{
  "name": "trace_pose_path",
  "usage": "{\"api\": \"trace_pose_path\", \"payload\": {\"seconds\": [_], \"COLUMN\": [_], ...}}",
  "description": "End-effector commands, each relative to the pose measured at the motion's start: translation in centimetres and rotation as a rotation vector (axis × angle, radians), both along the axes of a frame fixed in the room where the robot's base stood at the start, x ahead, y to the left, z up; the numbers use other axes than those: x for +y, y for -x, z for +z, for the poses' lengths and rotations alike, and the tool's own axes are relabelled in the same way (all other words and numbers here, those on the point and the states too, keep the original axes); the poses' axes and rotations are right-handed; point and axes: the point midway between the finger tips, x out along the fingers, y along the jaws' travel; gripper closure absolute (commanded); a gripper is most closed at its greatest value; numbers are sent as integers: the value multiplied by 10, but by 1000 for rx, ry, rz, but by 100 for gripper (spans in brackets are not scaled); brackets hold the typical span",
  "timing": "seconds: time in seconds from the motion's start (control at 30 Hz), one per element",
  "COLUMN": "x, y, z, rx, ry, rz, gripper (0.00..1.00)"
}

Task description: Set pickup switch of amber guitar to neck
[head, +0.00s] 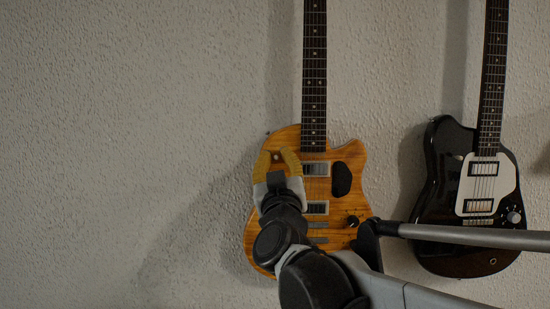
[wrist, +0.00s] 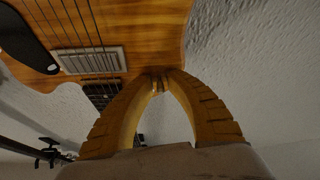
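The amber guitar (head: 347,221) hangs upright on the wall, its neck pointing up. My gripper (head: 277,154) is in front of the guitar's upper left body, left of the upper pickup (head: 317,169). In the wrist view, the gripper's yellow fingertips (wrist: 160,76) come close together near the wood at the body's edge. A small brownish shape shows between them. I cannot tell whether it is the pickup switch or part of the fingers, nor whether it is gripped. The switch's position is not readable. My arm covers the guitar's lower left body.
A black guitar (head: 441,169) with a white plate hangs to the right. The wall (head: 110,130) on the left is bare.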

Motion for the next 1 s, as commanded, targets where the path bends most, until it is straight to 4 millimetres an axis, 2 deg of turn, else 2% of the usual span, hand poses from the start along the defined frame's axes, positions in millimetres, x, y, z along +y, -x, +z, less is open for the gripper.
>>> {"api": "trace_pose_path", "payload": {"seconds": [0.4,0.6,1.0], "x": [0,-1,-1], "y": [0,0,-2], "z": [2,10,12], "rx": [16,140,361], "ry": [0,-7,-14], "rz": [-1,-4,-4], "gripper": [100,100,100]}}
